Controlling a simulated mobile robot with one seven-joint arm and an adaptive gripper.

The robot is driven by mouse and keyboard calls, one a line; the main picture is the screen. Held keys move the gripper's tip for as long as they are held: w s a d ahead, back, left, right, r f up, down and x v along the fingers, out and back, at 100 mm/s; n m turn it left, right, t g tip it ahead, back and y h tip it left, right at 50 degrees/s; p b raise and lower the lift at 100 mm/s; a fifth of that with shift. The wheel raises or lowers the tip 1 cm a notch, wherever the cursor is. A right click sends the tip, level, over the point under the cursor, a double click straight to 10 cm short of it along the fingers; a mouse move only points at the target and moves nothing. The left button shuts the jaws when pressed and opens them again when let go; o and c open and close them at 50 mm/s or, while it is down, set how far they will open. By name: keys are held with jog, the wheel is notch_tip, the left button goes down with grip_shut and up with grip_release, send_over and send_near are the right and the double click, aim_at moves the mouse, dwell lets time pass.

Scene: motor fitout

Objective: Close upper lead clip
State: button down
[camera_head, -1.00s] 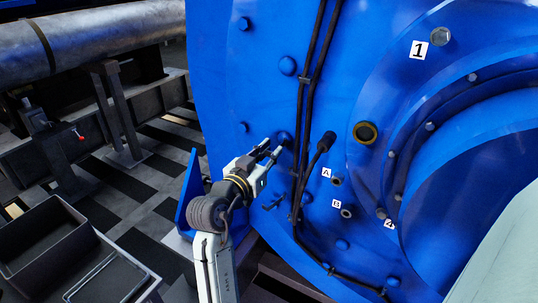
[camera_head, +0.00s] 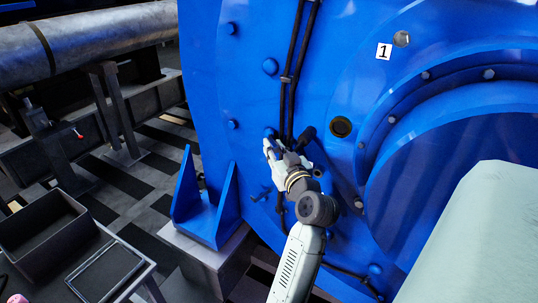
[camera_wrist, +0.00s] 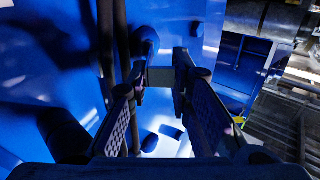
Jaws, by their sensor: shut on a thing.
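Two dark leads (camera_head: 295,55) run down the blue motor face, with a small dark clip (camera_head: 287,79) across them above my gripper. My gripper (camera_head: 269,148) is at the leads, lower down. In the wrist view its two fingers (camera_wrist: 161,76) close on a flat grey piece (camera_wrist: 160,77) beside the leads (camera_wrist: 113,60). This piece looks like the upper lead clip, but its latch is too dark to tell. My wrist and fingers hide part of the leads in the head view. A dark lead end (camera_head: 307,134) shows just right of my gripper.
The blue motor face has bolts, a dark round port (camera_head: 341,127) and a "1" label (camera_head: 384,51). A blue bracket (camera_head: 208,205) stands at lower left. An open black tray (camera_head: 40,235) and a pipe (camera_head: 90,38) on stands are further left.

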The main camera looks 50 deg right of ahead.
jog(key=shift+d+f+n+t+y+b, duration=0.15)
jog(key=shift+n+t+y+b, duration=0.1)
jog(key=shift+n+y+b, duration=0.4)
jog(key=shift+d+r+n+t+y+b, duration=0.1)
jog(key=shift+n+t+y+b, duration=0.2)
jog(key=shift+y, duration=0.55)
jog(key=shift+f, duration=0.1)
jog(key=c, duration=1.7)
grip_release()
jog(key=shift+a, duration=0.1)
jog(key=shift+o, duration=1.1)
jog(key=shift+s, duration=0.15)
jog(key=shift+d, duration=0.25)
jog(key=shift+r, duration=0.2)
